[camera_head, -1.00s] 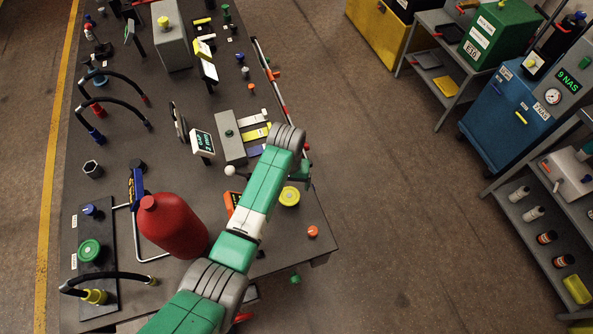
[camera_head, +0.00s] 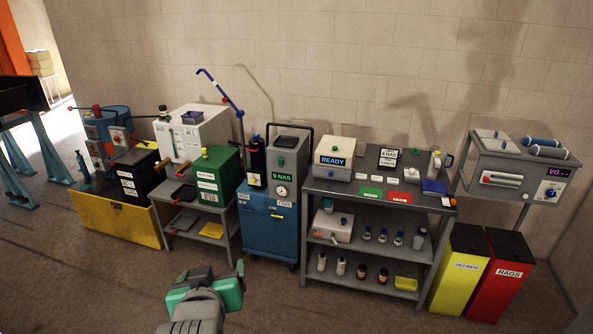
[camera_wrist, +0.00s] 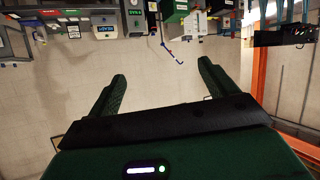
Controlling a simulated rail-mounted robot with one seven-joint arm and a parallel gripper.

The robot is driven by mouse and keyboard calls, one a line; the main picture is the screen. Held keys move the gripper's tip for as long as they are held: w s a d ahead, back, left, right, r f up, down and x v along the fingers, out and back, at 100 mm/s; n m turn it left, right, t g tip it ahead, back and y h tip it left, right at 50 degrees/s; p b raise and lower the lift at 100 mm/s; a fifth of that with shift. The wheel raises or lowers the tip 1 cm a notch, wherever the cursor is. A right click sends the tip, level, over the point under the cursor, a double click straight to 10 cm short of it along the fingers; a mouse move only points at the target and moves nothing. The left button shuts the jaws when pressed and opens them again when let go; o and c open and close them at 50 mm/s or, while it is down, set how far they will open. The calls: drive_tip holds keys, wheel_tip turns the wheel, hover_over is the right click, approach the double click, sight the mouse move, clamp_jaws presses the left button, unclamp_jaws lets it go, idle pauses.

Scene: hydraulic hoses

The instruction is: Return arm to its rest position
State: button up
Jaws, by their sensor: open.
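My gripper (camera_wrist: 160,88) shows in the wrist view with its two dark green fingers spread wide apart and nothing between them. Beyond the fingers is the pale block wall, with the equipment upside down along the top of the picture. In the head view the green and grey end part of my arm (camera_head: 205,295) rises from the bottom edge, left of centre, in front of the floor.
A blue cart (camera_head: 268,232) with a 9 NAS display, a grey shelf unit (camera_head: 318,250) and a yellow bin (camera_head: 455,265) with a red bin (camera_head: 497,275) stand along the wall. A green box (camera_head: 216,175) sits on a low shelf. The floor (camera_head: 110,285) in front is clear.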

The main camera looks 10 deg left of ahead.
drive_tip(key=s+d+r+m+t+p, duration=0.1)
drive_tip(key=d+r+t, duration=0.1)
drive_tip(key=d+r, duration=0.4)
drive_tip(key=d+r+m+t+p, duration=0.1)
drive_tip(key=d+r+t, duration=0.15)
drive_tip(key=r, duration=0.55)
drive_tip(key=s+d+r+m+t+h+p, duration=0.1)
drive_tip(key=s+d+r+t+h, duration=0.1)
drive_tip(key=s+d+r+t, duration=0.2)
drive_tip(key=s+d+r+m+t+h+p, duration=0.1)
drive_tip(key=s+d+r+t, duration=0.3)
drive_tip(key=s+d+r, duration=0.7)
wheel_tip(320, 180, up, 7)
drive_tip(key=shift+s+r+m+h, duration=0.2)
drive_tip(key=shift+s+m+h, duration=0.35)
drive_tip(key=shift+m+h, duration=0.05)
